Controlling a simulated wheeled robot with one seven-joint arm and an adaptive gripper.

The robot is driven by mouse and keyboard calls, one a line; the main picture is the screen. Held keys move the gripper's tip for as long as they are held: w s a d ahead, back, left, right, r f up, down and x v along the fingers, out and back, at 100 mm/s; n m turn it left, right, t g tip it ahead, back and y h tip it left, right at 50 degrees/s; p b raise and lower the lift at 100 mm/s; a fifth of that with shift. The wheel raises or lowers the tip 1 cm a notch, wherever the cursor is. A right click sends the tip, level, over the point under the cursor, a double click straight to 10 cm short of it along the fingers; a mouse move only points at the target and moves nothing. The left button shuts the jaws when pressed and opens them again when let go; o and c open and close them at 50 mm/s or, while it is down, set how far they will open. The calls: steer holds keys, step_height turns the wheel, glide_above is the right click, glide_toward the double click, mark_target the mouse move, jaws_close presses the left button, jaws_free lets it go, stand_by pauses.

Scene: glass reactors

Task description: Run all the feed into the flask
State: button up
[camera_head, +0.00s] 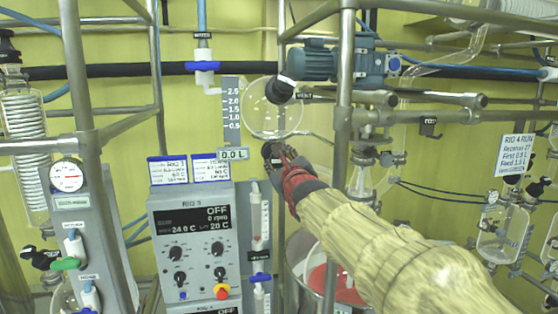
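A round clear glass feed vessel (262,117) hangs in the upper middle beside a scale marked 0.5 to 2.5. A small readout (233,155) below the scale shows 0.0 L. A black knob (280,90) with a VENT label sits on the vessel's front. My gripper (276,158) is at a dark fitting just under the vessel. It appears close to or touching that fitting, but I cannot tell whether its fingers hold it. Below, a vessel with red inside (318,276) is partly hidden by my arm; I cannot tell which vessel is the flask.
A control box (192,243) reads OFF, 0 rpm. A WATER valve (203,67) with a blue handle is above left. A flow tube (259,226) stands right of the box. Metal frame posts (344,90) rise close to my arm. A rig note (516,157) hangs at right.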

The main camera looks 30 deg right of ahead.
steer(key=shift+f, duration=0.15)
steer(key=o, duration=1.1)
steer(key=shift+o, duration=0.4)
steer(key=v, duration=1.2)
